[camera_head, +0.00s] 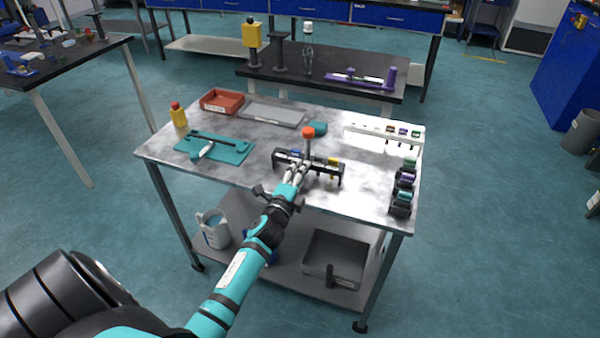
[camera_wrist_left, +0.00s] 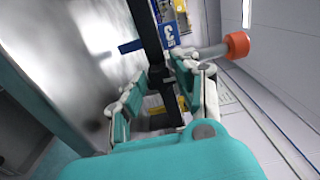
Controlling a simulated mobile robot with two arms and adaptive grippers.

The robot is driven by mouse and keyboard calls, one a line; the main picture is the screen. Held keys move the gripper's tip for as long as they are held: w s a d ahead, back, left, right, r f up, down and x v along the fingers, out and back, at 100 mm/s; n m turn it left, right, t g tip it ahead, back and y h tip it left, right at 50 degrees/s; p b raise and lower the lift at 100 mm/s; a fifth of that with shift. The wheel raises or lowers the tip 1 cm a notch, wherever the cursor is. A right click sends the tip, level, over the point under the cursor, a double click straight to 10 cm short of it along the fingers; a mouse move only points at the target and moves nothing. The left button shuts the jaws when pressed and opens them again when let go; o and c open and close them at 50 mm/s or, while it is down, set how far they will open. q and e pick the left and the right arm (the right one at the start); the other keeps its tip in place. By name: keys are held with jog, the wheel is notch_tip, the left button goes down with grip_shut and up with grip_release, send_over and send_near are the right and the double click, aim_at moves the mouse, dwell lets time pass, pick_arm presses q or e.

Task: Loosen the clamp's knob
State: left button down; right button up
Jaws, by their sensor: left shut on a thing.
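A low black clamp fixture (camera_head: 325,171) with blue and yellow parts stands at the front middle of the metal cart top. My left gripper (camera_head: 296,173) reaches it from the front and is shut on a part of it. In the left wrist view, the fingers of my left gripper (camera_wrist_left: 158,100) close around a black bar of the fixture (camera_wrist_left: 150,40). A blue part (camera_wrist_left: 131,46) sticks out beside the bar. The knob itself is not clearly visible; the fingers may hide it. My right gripper is not in view.
An orange-capped post (camera_head: 308,133) stands just behind the fixture and shows close by in the left wrist view (camera_wrist_left: 237,45). A teal board (camera_head: 230,155), red tray (camera_head: 222,102), grey tray (camera_head: 272,113), yellow bottle (camera_head: 178,116) and dark-and-coloured blocks (camera_head: 403,190) sit around.

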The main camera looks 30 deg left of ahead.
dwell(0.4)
pick_arm(q)
jog(key=c, duration=1)
grip_release()
jog(key=v, duration=1.2)
